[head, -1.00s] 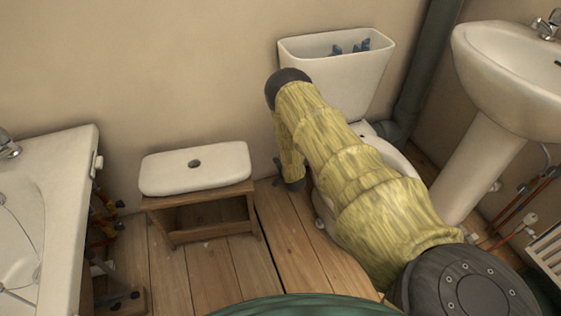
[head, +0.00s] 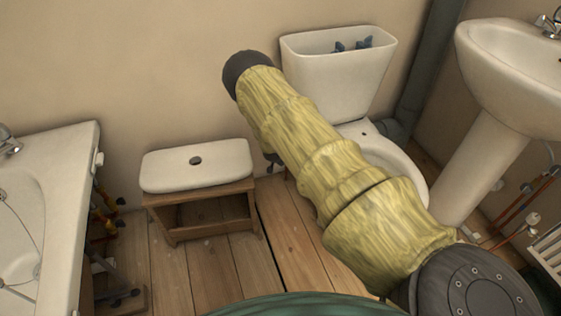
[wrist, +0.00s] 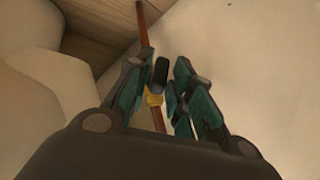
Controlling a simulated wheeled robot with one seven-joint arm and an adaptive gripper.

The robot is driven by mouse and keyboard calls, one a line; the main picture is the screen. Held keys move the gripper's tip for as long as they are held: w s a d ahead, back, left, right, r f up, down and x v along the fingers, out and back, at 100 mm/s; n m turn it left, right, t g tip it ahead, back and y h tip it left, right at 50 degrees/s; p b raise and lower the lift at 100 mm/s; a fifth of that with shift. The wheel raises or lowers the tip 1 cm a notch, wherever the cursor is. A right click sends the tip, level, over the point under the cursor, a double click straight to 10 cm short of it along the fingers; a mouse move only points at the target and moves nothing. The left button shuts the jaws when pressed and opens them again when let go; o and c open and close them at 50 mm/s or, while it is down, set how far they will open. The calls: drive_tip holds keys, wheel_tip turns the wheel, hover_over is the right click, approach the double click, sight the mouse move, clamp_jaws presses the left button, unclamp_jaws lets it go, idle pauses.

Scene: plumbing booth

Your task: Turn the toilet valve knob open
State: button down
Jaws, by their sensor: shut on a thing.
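The toilet (head: 345,80) stands against the back wall in the head view, its cistern open on top. In the wrist view a copper pipe (wrist: 146,25) runs past a brass valve body (wrist: 153,100). A dark knob (wrist: 160,72) sits at the valve, between the teal fingers of my gripper (wrist: 157,80). My gripper is shut on this knob. How far the knob is turned cannot be told. In the head view my arm hides the valve and most of the gripper; only a small dark part shows beside the stool.
A white lid (head: 196,165) lies on a wooden stool (head: 205,215) left of the toilet. A bathtub (head: 60,180) is at the far left, a pedestal sink (head: 500,60) at the right. Bare floorboards (head: 215,272) lie in front of the stool.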

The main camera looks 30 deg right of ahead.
drive_tip(key=shift+w+g+b, duration=0.25)
drive_tip(key=shift+g+b, duration=0.25)
drive_tip(key=shift+b, duration=0.25)
drive_tip(key=shift+w+r+n+g+h+b, duration=0.1)
drive_tip(key=shift+r+n+g+h+b, duration=0.15)
drive_tip(key=shift+g+b, duration=0.5)
drive_tip(key=c, duration=1.4)
unclamp_jaws()
drive_tip(key=shift+f, duration=0.1)
drive_tip(key=shift+v, duration=5.95)
